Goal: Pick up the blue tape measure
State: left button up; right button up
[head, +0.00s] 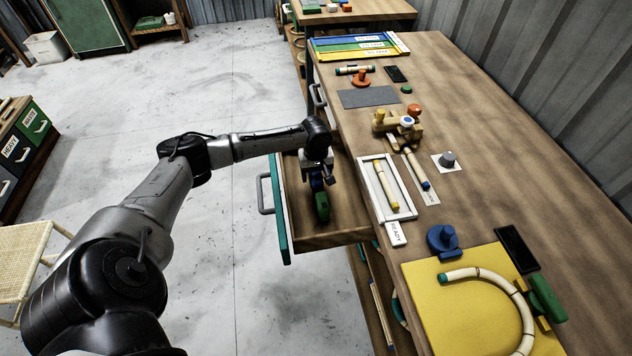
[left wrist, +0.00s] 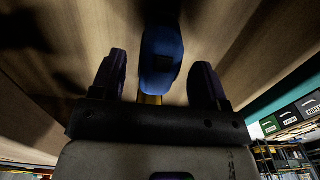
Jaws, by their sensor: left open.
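The blue tape measure (left wrist: 161,60) shows in the left wrist view between the two spread dark fingers of my left gripper (left wrist: 164,80), with a small yellow part at its near end. Gaps show on both sides of it. In the head view, my left gripper (head: 319,176) points down into the open drawer (head: 345,222), over a small blue patch that seems to be the tape measure, mostly hidden by the gripper. A green object (head: 322,208) lies just in front of it in the drawer. My right gripper is not in view.
The drawer's teal front (head: 278,205) and the workbench edge bound the space around the gripper. On the bench are a white tray (head: 373,178) with a rattan piece, a blue fixture (head: 442,240), and a yellow board (head: 440,310) with a bent rattan piece. The drawer's front corner is bare.

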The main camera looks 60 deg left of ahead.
pick_arm(q)
notch_tip(320, 180, down, 3)
jog(key=shift+r+b, duration=0.1)
jog(key=shift+b, duration=0.2)
jog(key=shift+r, duration=0.1)
jog(key=c, duration=1.1)
